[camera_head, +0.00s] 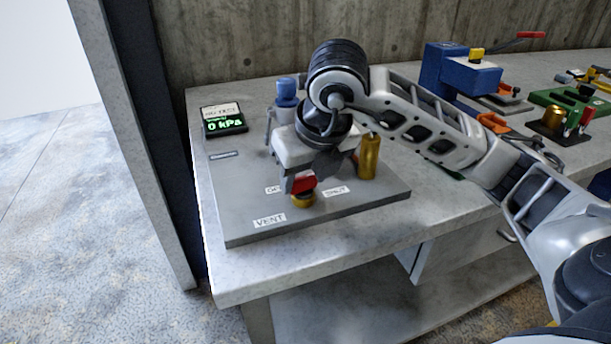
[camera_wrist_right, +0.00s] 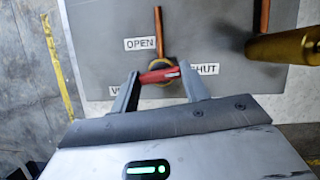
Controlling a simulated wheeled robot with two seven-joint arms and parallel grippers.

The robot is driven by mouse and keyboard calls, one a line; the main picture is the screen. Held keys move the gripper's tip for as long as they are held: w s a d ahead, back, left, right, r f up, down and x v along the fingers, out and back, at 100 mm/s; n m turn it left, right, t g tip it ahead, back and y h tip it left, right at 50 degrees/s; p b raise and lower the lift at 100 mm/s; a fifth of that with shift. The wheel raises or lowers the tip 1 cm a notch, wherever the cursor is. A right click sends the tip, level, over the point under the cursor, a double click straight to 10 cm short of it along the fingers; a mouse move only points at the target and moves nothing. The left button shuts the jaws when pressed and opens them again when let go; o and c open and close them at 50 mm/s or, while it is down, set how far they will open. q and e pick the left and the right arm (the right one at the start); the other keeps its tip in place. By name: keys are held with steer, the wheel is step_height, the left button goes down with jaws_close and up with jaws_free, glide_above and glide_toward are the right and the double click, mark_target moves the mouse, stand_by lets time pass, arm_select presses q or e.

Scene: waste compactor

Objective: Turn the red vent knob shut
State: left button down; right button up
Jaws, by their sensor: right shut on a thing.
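The red vent knob (camera_head: 303,183) sits on a round brass base (camera_head: 303,200) on the grey panel, near the VENT label. My right gripper (camera_head: 300,176) comes down from above and is shut on the knob. In the right wrist view the red knob (camera_wrist_right: 158,76) is a bar lying roughly crosswise between the two fingertips (camera_wrist_right: 160,70). Its right end points roughly towards the SHUT label (camera_wrist_right: 206,69); the OPEN label (camera_wrist_right: 141,43) is above it. My left gripper is in neither view.
A brass cylinder (camera_head: 369,157) stands on the panel right of the knob. A gauge reading 0 kPa (camera_head: 224,121) lies at the bench's left. A blue device (camera_head: 455,75) and a green-based fixture (camera_head: 570,103) stand farther right.

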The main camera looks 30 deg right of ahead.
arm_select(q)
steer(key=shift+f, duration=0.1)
arm_select(e)
steer(key=shift+m+h, duration=0.3)
steer(key=shift+m, duration=0.3)
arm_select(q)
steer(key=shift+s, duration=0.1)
arm_select(e)
steer(key=shift+m, duration=0.3)
steer(key=o, duration=1)
steer(key=shift+r, duration=0.1)
arm_select(q)
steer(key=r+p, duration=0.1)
steer(key=p, duration=0.1)
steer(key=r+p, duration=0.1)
steer(key=p, duration=0.2)
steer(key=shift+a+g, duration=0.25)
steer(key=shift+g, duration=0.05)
arm_select(e)
steer(key=v, duration=1.6)
steer(key=shift+w+a, duration=0.1)
steer(key=shift+w, duration=0.05)
